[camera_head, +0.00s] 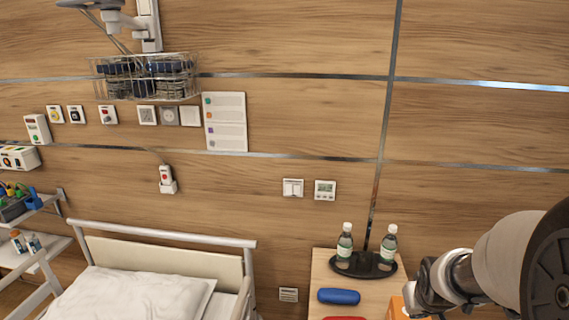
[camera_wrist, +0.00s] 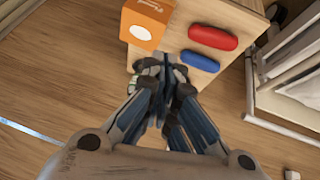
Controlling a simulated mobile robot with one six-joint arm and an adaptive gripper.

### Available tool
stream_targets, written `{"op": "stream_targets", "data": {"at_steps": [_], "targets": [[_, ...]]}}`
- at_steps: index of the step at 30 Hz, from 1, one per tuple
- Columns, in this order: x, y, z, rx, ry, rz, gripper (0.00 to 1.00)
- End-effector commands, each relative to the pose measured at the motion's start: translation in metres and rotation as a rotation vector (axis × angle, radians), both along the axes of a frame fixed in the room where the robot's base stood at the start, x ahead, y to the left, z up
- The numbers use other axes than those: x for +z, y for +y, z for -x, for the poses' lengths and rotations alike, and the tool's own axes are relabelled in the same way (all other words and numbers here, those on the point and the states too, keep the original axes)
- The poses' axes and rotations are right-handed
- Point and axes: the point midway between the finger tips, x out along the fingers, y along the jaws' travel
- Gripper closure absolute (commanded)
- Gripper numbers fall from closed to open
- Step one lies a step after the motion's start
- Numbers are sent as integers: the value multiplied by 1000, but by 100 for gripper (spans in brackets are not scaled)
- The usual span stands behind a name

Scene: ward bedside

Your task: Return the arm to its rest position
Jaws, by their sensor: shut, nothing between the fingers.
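My arm shows at the lower right of the head view, with part of my gripper (camera_head: 420,300) at its left end. In the wrist view my gripper (camera_wrist: 168,92) is shut and empty, its fingertips together. It hangs in front of the bedside table (camera_wrist: 185,15), which also shows in the head view (camera_head: 322,268). An orange box (camera_wrist: 145,22), a red case (camera_wrist: 213,36) and a blue case (camera_wrist: 200,61) are on the table, apart from the fingers. The blue case (camera_head: 338,296) also shows in the head view.
Two bottles (camera_head: 344,245) (camera_head: 388,247) stand on a black tray (camera_head: 350,270) at the table's back. A bed (camera_head: 165,235) stands to the left. The wood-panelled wall (camera_head: 470,130) is behind.

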Motion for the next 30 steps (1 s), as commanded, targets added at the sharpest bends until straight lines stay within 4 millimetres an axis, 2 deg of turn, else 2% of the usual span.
{"op": "stream_targets", "data": {"at_steps": [1,6,10,15,18,21,24,30], "targets": [[22,19,10,11,-5,-5,100],[71,76,60,38,18,-43,100],[96,115,107,66,36,-81,100],[111,154,168,108,63,-131,100],[113,167,195,127,80,-153,100],[113,175,211,140,90,-166,100],[113,178,218,144,96,-172,100],[113,178,219,144,98,-173,100]]}}
